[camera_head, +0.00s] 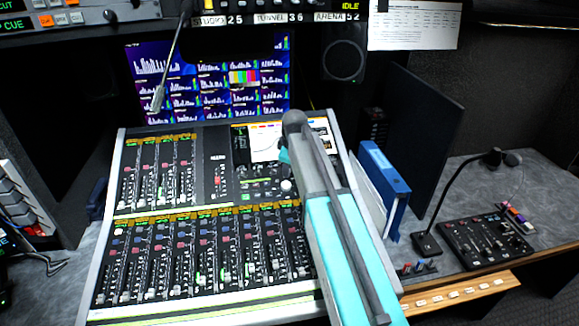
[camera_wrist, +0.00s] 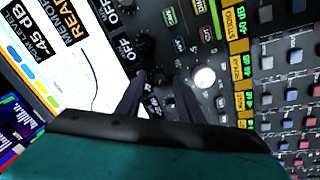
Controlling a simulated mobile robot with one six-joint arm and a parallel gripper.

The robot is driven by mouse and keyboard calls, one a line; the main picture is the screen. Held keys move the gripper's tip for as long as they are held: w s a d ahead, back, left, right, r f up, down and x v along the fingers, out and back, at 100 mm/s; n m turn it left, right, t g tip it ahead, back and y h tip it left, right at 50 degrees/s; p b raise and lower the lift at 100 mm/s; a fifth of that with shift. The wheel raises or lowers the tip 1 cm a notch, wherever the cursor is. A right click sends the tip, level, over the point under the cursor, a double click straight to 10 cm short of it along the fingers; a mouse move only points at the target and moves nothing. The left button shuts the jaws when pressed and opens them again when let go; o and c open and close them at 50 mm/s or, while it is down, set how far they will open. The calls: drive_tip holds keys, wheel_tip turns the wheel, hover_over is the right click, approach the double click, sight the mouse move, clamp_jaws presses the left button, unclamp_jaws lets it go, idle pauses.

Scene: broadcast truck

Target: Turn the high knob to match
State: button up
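The mixing console (camera_head: 108,215) carries a small control panel beside its screen, with several dark knobs. In the wrist view, my gripper (camera_wrist: 160,78) points down at this panel with its two dark fingers apart. A small dark knob (camera_wrist: 154,77) shows between the fingertips, nearer the left one. I cannot tell whether the fingers touch it, and I cannot read a "high" label or its pointer. A white round knob (camera_wrist: 204,77) sits just right of the right finger; it also shows in the head view (camera_head: 286,186). My arm hides the fingers in the head view.
The console screen (camera_wrist: 85,75) lies left of the fingers in the wrist view. Faders (camera_head: 165,180) fill the left and front of the console. A blue binder (camera_head: 385,175) stands right of my arm. A gooseneck microphone (camera_head: 425,243) stands further right.

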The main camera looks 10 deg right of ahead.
drive_tip(key=b+v, duration=0.2)
drive_tip(key=v, duration=1.1)
drive_tip(key=shift+s+r+b, duration=0.15)
drive_tip(key=shift+r+b, duration=0.15)
drive_tip(key=shift+r, duration=0.05)
drive_tip(key=shift+f, duration=0.1)
